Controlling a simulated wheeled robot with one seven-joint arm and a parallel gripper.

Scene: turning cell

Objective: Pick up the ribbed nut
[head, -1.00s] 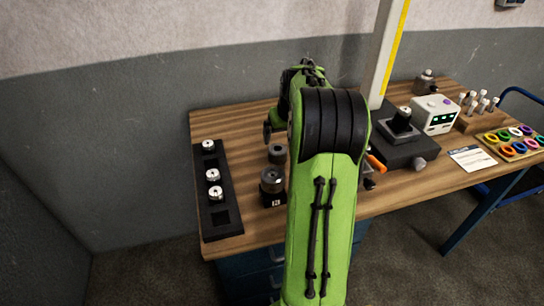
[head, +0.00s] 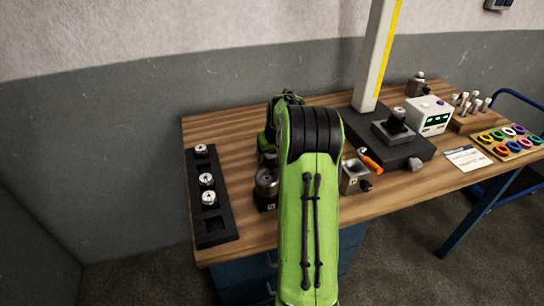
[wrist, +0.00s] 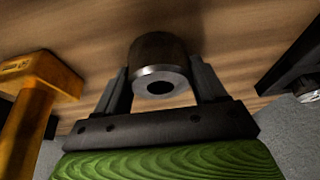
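The ribbed nut (wrist: 160,60) appears to be the dark cylinder with a bright end face and a round bore in the wrist view. Its ribs are too dark to make out. My gripper (wrist: 158,78) has one finger on each side of it, with a thin gap at the left; contact on the right is unclear. In the head view, my green arm hides most of my gripper (head: 268,143), and a dark part (head: 265,158) shows only slightly beside it.
A black tray (head: 213,229) with several metal parts lies at left. A steel ring on a dark block (head: 266,182) stands close to my arm. At right are an orange-handled tool (head: 370,160), a gauge stand (head: 376,55) and a grey metal block (head: 354,176). A yellow object (wrist: 38,85) is near my gripper.

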